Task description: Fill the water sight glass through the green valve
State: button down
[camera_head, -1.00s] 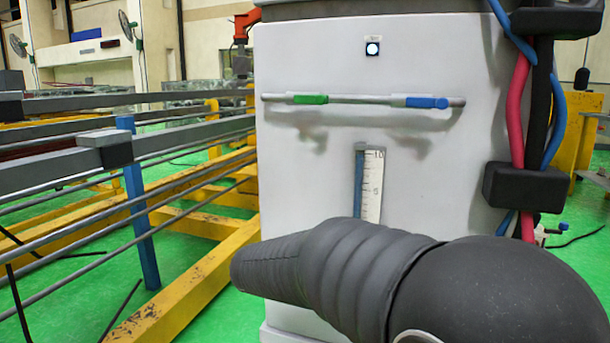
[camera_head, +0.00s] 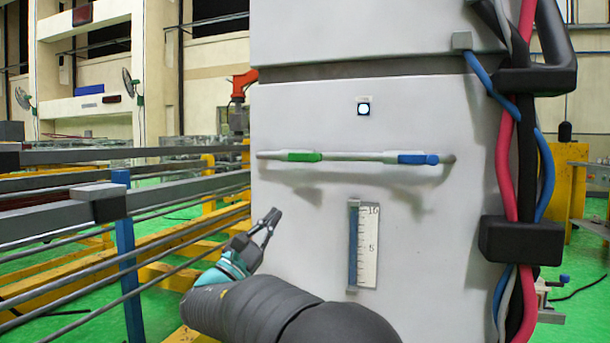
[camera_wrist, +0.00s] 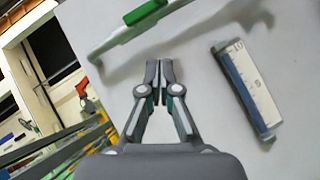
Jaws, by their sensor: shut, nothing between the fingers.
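The green valve (camera_head: 304,156) is a green handle at the left part of a horizontal pipe on the white cabinet. It also shows at the top of the wrist view (camera_wrist: 146,12). The water sight glass (camera_head: 353,246) is a narrow upright blue tube beside a white scale marked 5 and 10, below the pipe. In the wrist view the sight glass (camera_wrist: 238,90) is at the right and looks tilted. My gripper (camera_head: 273,217) is shut and empty, below and left of the green valve and left of the sight glass. In the wrist view its fingertips (camera_wrist: 159,66) are close together.
A blue valve (camera_head: 417,159) sits at the right end of the same pipe. Red, blue and black cables (camera_head: 508,190) run down the cabinet's right edge. Steel rails and a yellow frame (camera_head: 205,250) stand at the left. The cabinet face between pipe and gripper is clear.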

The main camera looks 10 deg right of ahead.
aim_at(303, 157)
jog(key=shift+s+d, duration=0.1)
jog(key=shift+s, duration=0.1)
jog(key=s+r+x, duration=0.2)
jog(key=x, duration=1.1)
jog(key=shift+s+p, duration=0.15)
jog(key=shift+p, duration=0.3)
